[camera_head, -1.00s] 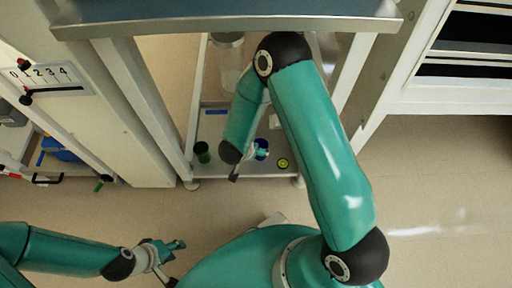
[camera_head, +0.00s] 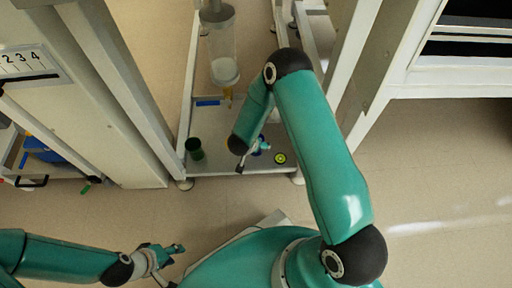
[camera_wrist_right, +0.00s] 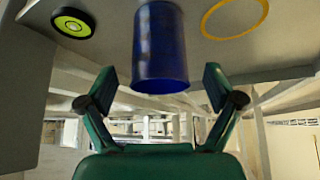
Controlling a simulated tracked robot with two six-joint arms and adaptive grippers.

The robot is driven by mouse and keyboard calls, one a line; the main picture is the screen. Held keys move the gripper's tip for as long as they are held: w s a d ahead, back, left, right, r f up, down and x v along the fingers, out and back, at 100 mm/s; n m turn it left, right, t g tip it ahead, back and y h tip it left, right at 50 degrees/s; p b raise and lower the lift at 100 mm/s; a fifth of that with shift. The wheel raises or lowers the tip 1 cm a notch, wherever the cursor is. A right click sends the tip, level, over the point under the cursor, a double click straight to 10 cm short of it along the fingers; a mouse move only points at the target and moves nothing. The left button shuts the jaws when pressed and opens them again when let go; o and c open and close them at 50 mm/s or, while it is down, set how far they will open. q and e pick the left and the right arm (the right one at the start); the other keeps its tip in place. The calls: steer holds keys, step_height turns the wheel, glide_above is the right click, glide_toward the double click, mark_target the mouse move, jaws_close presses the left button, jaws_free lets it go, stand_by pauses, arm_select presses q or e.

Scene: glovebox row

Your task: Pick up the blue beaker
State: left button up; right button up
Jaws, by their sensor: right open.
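The blue beaker (camera_head: 264,144) stands on a low grey shelf in the head view, partly hidden by my right gripper (camera_head: 252,152). In the right wrist view the blue beaker (camera_wrist_right: 161,45) shows large at top centre. My right gripper (camera_wrist_right: 159,88) is open, with one finger to each side of the beaker's near end. No finger clearly touches it. My left gripper (camera_head: 172,252) is at lower left, away from the shelf and empty; its fingertips appear apart.
On the shelf (camera_head: 225,165) are a dark green beaker (camera_head: 194,148) to the left, a yellow-green ringed disc (camera_head: 280,158) to the right, and a clear cylinder (camera_head: 222,45) behind. A yellow ring (camera_wrist_right: 235,17) shows in the wrist view. Frame posts flank the shelf.

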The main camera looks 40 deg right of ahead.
steer(key=x, duration=0.2)
steer(key=shift+d+f+b, duration=0.1)
steer(key=shift+f+b, duration=0.15)
steer(key=shift+b, duration=0.05)
steer(key=c, duration=1)
steer(key=shift+r, duration=0.15)
